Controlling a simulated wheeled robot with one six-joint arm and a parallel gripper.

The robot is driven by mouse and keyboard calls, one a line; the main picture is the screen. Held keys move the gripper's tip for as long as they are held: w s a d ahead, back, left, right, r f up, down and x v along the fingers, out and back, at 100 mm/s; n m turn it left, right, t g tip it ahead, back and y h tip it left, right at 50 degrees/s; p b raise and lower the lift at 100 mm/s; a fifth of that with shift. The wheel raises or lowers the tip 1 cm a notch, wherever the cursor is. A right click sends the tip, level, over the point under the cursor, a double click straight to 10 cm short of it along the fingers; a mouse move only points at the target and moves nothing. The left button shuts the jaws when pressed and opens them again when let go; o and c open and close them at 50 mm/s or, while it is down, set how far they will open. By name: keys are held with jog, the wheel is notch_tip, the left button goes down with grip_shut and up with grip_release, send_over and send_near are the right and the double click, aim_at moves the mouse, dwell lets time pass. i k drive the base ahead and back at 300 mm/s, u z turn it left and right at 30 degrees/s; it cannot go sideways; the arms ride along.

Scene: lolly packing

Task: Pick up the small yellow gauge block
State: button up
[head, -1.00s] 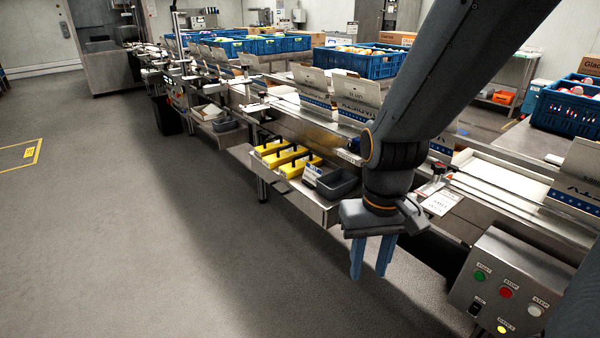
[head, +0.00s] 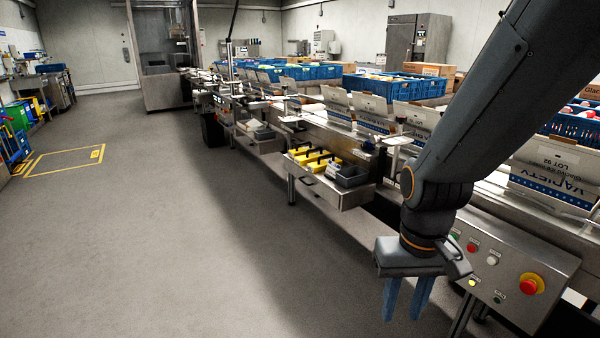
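Several yellow gauge blocks with black handles stand in a row on a low steel shelf (head: 346,198) on the side of the conveyor line. The row has a back block (head: 298,151), a middle block (head: 309,157) and a front block (head: 322,165). They are too small in view to tell surely which is the small one. My gripper (head: 406,298) hangs down at the lower right, well to the right of the shelf and nearer the camera. Its two blue fingers are apart with nothing between them. It touches no block.
A dark grey bin (head: 352,177) sits on the shelf, right of the blocks. A control panel (head: 510,275) with buttons and a red emergency stop stands right of my gripper. Open cartons (head: 375,112) line the conveyor. The grey floor (head: 170,240) on the left is clear.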

aim_at(298, 152)
jog(key=u, duration=0.65)
jog(key=i, duration=0.35)
jog(key=u, duration=0.6)
jog(key=i, duration=1.6)
jog(key=z, duration=1.15)
jog(key=i, duration=0.5)
jog(key=z, duration=0.6)
